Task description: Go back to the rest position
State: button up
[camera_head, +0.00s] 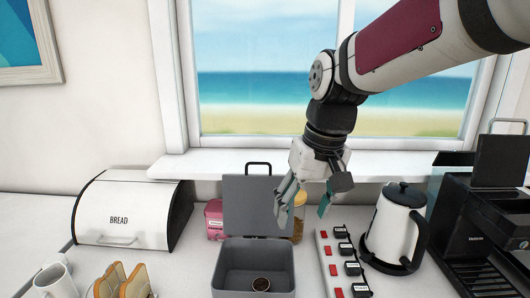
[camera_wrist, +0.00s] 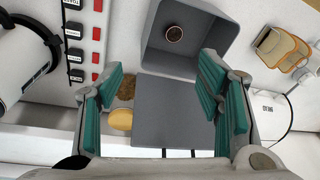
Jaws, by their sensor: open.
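My gripper (camera_head: 306,198) is open and empty. It hangs in the air above the counter, in front of the raised lid (camera_head: 252,205) of a grey box (camera_head: 230,268). In the wrist view the teal finger pads of my gripper (camera_wrist: 160,95) stand wide apart, with the grey lid (camera_wrist: 175,112) below and between them. The box is open, and a small round brown-topped item (camera_head: 261,284) lies inside; it also shows in the wrist view (camera_wrist: 174,33).
A bread bin (camera_head: 125,212), toast slices (camera_head: 122,281) and a mug (camera_head: 55,281) are at left. A power strip (camera_head: 335,262), kettle (camera_head: 396,225) and coffee machine (camera_head: 480,225) are at right. A pink package (camera_head: 214,218) and jar (camera_head: 299,215) stand behind the box. The window sill (camera_head: 230,163) runs behind.

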jog(key=s+d+m+t, duration=0.1)
jog(key=s+d, duration=0.5)
jog(key=s, duration=0.3)
jog(key=s+d+m+t+h, duration=0.1)
jog(key=s+d+m+t, duration=0.1)
jog(key=s+d, duration=0.4)
jog(key=s, duration=0.3)
jog(key=shift+d+h, duration=0.15)
jog(key=shift+h, duration=0.15)
dwell(0.3)
